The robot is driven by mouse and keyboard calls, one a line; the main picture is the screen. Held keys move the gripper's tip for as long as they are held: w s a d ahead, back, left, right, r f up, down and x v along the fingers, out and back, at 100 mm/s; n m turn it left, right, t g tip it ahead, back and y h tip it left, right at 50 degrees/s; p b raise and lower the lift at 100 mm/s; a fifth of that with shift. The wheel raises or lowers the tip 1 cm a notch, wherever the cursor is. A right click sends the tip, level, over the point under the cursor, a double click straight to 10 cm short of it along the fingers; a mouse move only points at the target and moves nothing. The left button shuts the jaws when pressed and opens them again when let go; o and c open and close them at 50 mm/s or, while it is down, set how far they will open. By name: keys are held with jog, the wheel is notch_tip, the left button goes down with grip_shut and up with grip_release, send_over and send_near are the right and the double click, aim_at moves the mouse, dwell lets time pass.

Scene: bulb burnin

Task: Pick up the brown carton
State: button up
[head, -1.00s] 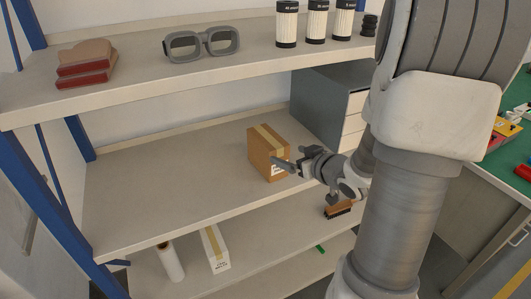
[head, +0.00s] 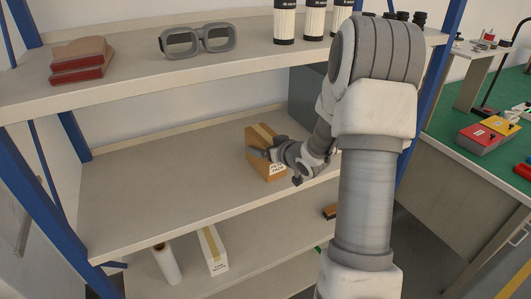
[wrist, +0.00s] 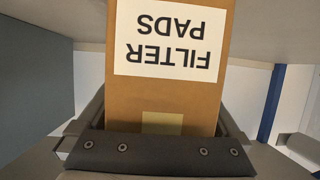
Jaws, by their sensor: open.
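The brown carton (head: 263,136), with a tan tape strip and a white label, stands upright on the middle shelf (head: 165,195). My gripper (head: 259,153) is at its front side in the head view and hides part of its face. In the wrist view the carton (wrist: 170,100) fills the middle, with its "FILTER PADS" label upside down. My open gripper (wrist: 162,128) has a dark finger part on either side of the carton there. I cannot tell whether the fingers touch it.
The upper shelf holds goggles (head: 197,39), red-brown blocks (head: 82,62) and black-and-white canisters (head: 285,22). A grey drawer unit (head: 310,92) stands behind my arm. A white box (head: 213,250) and a white roll (head: 167,264) are on the lower shelf. The middle shelf's left is clear.

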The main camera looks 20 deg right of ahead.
jog(key=c, duration=1.3)
jog(key=shift+r, duration=0.1)
